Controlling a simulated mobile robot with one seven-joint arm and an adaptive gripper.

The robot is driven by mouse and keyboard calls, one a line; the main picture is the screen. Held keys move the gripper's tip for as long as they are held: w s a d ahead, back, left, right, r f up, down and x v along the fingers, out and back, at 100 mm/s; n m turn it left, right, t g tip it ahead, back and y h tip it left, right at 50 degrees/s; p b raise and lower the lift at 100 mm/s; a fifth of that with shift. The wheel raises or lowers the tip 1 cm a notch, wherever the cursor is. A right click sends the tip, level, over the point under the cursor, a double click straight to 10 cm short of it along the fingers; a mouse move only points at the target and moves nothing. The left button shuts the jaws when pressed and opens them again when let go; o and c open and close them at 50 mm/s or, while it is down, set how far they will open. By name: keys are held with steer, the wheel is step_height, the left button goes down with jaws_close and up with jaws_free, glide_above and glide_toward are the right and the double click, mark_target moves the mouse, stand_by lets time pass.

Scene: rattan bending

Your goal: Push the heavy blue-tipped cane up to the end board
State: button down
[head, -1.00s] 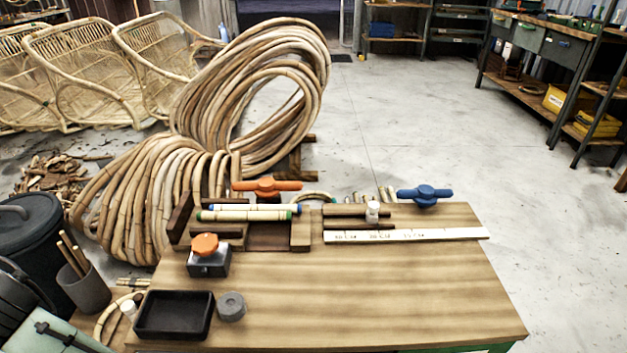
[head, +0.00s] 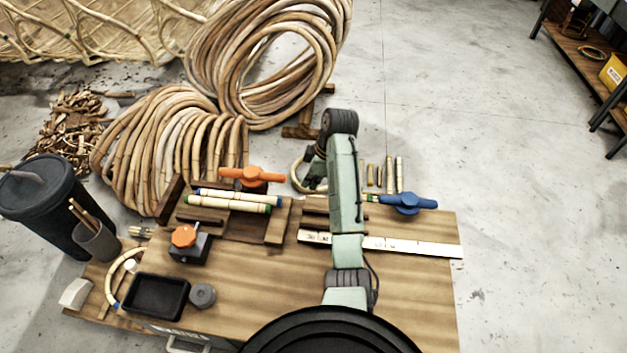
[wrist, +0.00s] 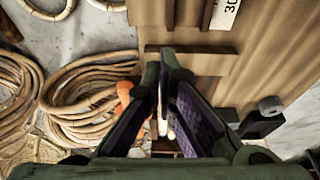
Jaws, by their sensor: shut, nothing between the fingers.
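The blue-tipped cane (head: 240,195) lies in a wooden trough, beside and behind the green-tipped cane (head: 228,204). A pale block (head: 278,222) stands across the trough's right end, and a dark board (head: 170,198) stands at its left end. Which is the end board I cannot tell. My gripper (head: 313,183) is small and partly hidden by my arm, right of the canes' right ends. In the wrist view my gripper (wrist: 162,72) is shut and empty. Pale cane pieces show behind its fingers, mostly hidden, so contact cannot be told.
An orange handle (head: 252,175) stands just behind the canes. A blue handle (head: 407,203) and a white ruler (head: 410,246) are to the right. An orange-knobbed block (head: 187,243), black tray (head: 157,297) and grey puck (head: 202,295) are at front left. The right front bench top is clear.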

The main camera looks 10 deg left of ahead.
mark_target(269, 197)
steer(key=x, duration=0.6)
steer(key=p+x, duration=0.1)
steer(key=x, duration=0.2)
steer(key=shift+s+d+f, duration=0.25)
steer(key=shift+s, duration=0.1)
steer(key=a+p, duration=0.1)
steer(key=a, duration=0.2)
steer(key=shift+a+f, duration=0.1)
steer(key=shift+f, duration=0.1)
steer(key=shift+a+f, duration=0.1)
steer(key=shift+a, duration=0.4)
steer(key=shift+w, duration=0.1)
steer(key=a, duration=0.6)
steer(key=shift+a, duration=0.4)
